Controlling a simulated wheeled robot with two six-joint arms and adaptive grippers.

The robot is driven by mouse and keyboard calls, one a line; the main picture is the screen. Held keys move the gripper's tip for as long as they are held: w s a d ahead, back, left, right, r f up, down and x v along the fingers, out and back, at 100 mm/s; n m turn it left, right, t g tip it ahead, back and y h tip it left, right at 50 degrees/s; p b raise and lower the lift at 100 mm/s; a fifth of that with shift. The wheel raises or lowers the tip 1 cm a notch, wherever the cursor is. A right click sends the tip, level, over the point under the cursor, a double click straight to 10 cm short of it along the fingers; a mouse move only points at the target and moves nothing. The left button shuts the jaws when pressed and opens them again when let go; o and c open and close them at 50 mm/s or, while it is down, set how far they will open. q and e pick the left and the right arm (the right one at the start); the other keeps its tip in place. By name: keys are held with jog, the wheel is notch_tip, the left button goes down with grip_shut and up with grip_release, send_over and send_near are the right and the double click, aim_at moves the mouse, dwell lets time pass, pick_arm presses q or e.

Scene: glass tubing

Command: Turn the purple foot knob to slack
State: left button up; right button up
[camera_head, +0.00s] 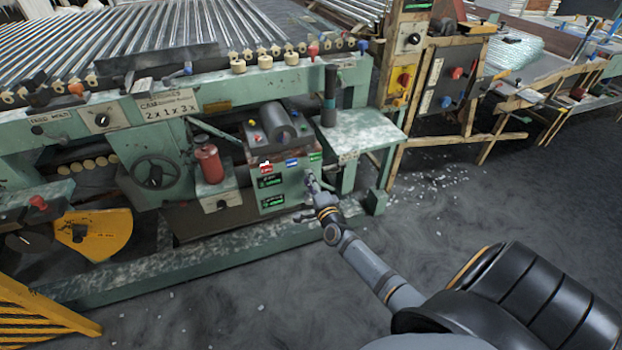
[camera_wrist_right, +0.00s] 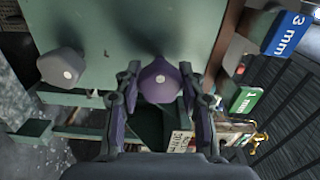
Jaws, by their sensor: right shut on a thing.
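The purple foot knob (camera_wrist_right: 160,84) shows in the right wrist view, on a green panel, with a small pale dot at its centre. My right gripper (camera_wrist_right: 158,92) has a finger on each side of the knob and is shut on it. In the head view my right gripper (camera_head: 314,186) reaches the right side of the green machine cabinet (camera_head: 284,190), and the knob is hidden there behind it. My left gripper is in neither view.
A grey knob (camera_wrist_right: 61,67) sits on the same panel, left of the purple one in the wrist view. A blue "3 mm" label (camera_wrist_right: 287,34) and a green "1 mm" label (camera_wrist_right: 245,102) are at the right. A green side table (camera_head: 366,132) stands above my right gripper. Open floor (camera_head: 450,210) lies to the right.

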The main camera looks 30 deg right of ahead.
jog(key=n+p, duration=0.2)
jog(key=n, duration=0.2)
jog(key=shift+n, duration=0.3)
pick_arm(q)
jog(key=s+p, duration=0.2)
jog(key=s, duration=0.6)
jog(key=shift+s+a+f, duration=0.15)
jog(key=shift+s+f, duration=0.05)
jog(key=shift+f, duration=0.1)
pick_arm(e)
jog(key=shift+f+n, duration=0.1)
jog(key=shift+n, duration=2.1)
jog(key=o, duration=1.2)
jog(key=shift+s, duration=0.25)
jog(key=v, duration=1.1)
jog(key=shift+s+a, duration=0.25)
jog(key=shift+s, duration=0.05)
